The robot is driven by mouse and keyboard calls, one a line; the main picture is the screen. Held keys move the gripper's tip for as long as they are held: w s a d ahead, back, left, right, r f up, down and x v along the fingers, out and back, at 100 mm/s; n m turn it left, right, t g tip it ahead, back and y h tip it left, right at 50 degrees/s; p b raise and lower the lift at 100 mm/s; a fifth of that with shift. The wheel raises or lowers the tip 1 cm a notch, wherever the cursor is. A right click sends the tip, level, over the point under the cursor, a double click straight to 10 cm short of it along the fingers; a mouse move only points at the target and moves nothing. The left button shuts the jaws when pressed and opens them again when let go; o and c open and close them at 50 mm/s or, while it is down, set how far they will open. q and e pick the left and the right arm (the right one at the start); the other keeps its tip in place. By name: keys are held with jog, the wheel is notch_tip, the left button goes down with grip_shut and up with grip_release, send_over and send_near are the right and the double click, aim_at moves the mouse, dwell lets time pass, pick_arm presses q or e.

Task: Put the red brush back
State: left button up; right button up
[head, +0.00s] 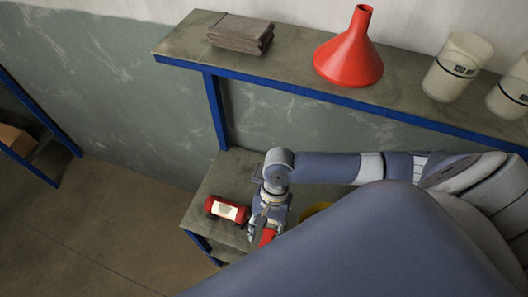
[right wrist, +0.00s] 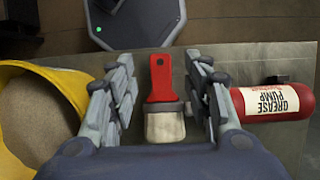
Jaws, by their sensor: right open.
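The red brush (right wrist: 161,80) has a red handle and pale bristles. In the right wrist view it lies between the two fingers of my right gripper (right wrist: 163,68), with a gap visible on both sides. The gripper is open. In the head view my right gripper (head: 262,222) is low over the lower shelf, and a red part of the brush (head: 267,236) shows at its fingers. The rest of the brush is hidden there by the gripper and my arm. My left gripper is not in view.
The lower shelf (head: 232,180) also holds a red grease pump canister (head: 227,211), close beside the gripper. A yellow container (right wrist: 62,82) with sandy contents stands on the other side. The upper shelf (head: 290,62) bears folded cloths (head: 240,34), a red funnel (head: 349,55) and white tubs (head: 457,68).

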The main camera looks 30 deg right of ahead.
jog(key=shift+v, duration=2.8)
